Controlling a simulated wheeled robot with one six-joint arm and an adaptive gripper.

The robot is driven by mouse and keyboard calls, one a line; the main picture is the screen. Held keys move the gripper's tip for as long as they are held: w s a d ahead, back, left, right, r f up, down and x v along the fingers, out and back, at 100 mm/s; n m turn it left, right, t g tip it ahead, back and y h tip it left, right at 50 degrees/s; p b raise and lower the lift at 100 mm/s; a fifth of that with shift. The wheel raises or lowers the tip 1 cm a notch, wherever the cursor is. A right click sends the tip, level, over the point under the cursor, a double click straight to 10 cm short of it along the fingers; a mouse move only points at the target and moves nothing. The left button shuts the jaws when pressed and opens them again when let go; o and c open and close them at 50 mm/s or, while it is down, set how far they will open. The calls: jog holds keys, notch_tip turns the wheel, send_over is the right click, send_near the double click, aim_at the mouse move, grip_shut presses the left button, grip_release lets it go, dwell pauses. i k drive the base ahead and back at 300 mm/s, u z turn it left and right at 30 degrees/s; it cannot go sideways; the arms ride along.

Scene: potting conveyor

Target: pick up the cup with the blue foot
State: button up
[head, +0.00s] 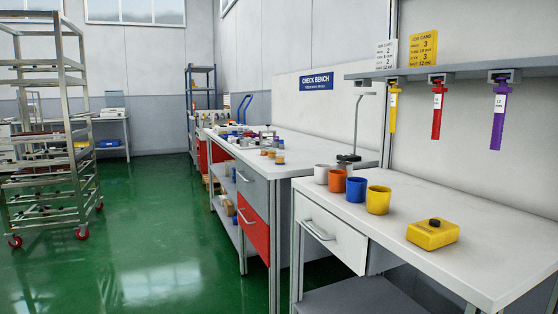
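Several cups stand upright in a diagonal row near the left edge of the near bench (462,228). A white cup (321,174) is at the far end, then an orange cup (337,182), a blue cup (356,190) and a yellow cup (378,200) nearest. The blue cup looks blue all over. I cannot make out a separate blue foot on any of these cups. Small items on the check bench (305,168) behind are too small to tell apart for certain. My gripper is not in view.
A yellow box with a black knob (433,233) sits right of the cups. Yellow (393,108), red (437,112) and purple (498,118) tools hang under a shelf (450,71). A wheeled rack (50,130) stands left. The green floor (150,240) between is clear.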

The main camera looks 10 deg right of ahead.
aim_at(280, 157)
jog(key=u, duration=0.3)
jog(key=i, duration=0.5)
jog(key=u, duration=0.6)
jog(key=i, duration=1.45)
jog(key=z, duration=0.55)
